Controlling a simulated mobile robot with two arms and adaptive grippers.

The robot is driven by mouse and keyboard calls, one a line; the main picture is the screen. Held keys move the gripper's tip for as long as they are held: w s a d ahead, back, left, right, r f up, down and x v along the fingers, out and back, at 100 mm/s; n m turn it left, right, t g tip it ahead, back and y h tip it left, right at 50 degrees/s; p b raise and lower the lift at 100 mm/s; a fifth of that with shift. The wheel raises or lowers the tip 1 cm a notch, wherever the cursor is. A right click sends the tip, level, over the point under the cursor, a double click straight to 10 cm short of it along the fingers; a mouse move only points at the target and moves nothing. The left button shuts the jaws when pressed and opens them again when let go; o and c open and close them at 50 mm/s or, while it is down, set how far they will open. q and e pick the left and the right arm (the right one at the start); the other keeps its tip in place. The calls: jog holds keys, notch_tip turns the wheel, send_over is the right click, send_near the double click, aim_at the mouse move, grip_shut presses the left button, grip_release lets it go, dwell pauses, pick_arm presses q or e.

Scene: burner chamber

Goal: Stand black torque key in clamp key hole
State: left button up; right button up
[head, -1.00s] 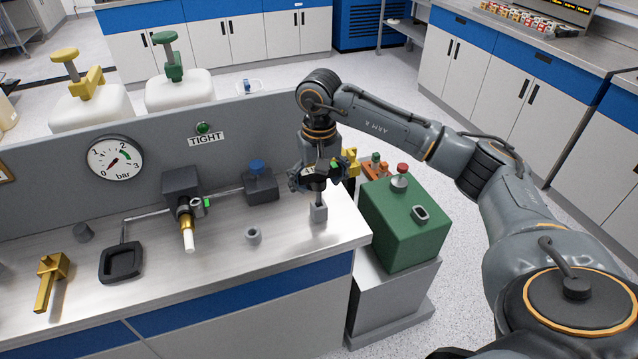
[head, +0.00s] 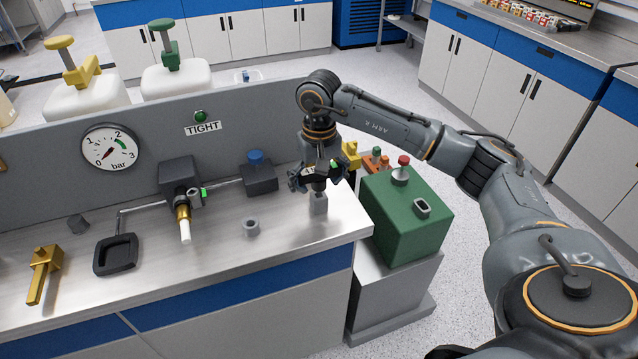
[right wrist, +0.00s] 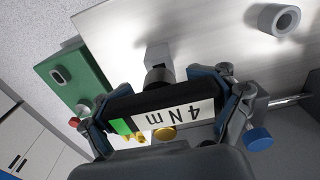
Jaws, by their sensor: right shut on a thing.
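My right gripper (head: 319,177) is shut on the black torque key, whose head with a white "4 N m" label and green end (right wrist: 165,115) lies between the fingers in the right wrist view. The key points down, its dark lower part just above or in a small grey square block (head: 318,204) near the bench's right end; I cannot tell how deep it sits. The block also shows in the right wrist view (right wrist: 158,56). A small grey clamp (head: 195,198) with a green mark sits on the brass and white tube further left. My left gripper is not in view.
A grey ring-shaped socket (head: 251,227) stands on the bench left of the block. A dark block with a blue knob (head: 256,157) is behind. A green box (head: 408,218) stands right of the bench. A black tray (head: 116,255) and a brass piece (head: 43,272) lie left.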

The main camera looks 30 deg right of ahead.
jog(key=shift+f+b, duration=0.3)
jog(key=shift+f, duration=0.2)
jog(key=o, duration=1.7)
jog(key=shift+r, duration=0.1)
jog(key=shift+o, duration=0.2)
notch_tip(320, 180, up, 12)
